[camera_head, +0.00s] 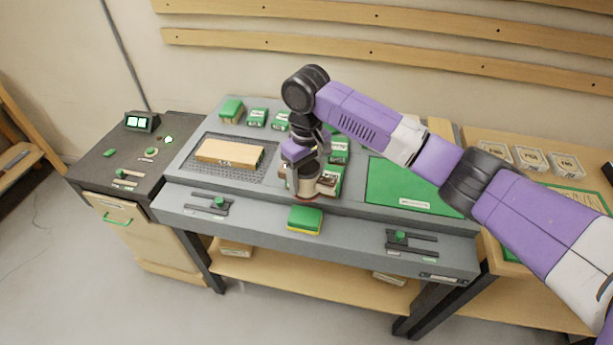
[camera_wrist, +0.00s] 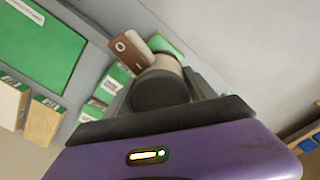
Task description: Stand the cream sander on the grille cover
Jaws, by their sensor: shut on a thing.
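The cream sander (camera_head: 303,187) has a cream body and a dark round top, and is partly hidden by my gripper in the head view. It also shows in the wrist view (camera_wrist: 160,73), between the fingers. My gripper (camera_head: 302,172) is shut on the sander, over the middle front of the bench. I cannot tell whether the sander's base touches the bench. The grille cover (camera_head: 222,173) is a dark perforated panel in the bench top, left of my gripper. A pale wooden block (camera_head: 230,152) lies on it.
A green and yellow sponge (camera_head: 305,219) lies just in front of the sander. A brown piece (camera_wrist: 130,50) with holes is beside it. Several green-labelled boxes (camera_head: 258,117) stand behind. A green mat (camera_head: 400,187) lies right. Clamps (camera_head: 212,203) sit on the front ledge.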

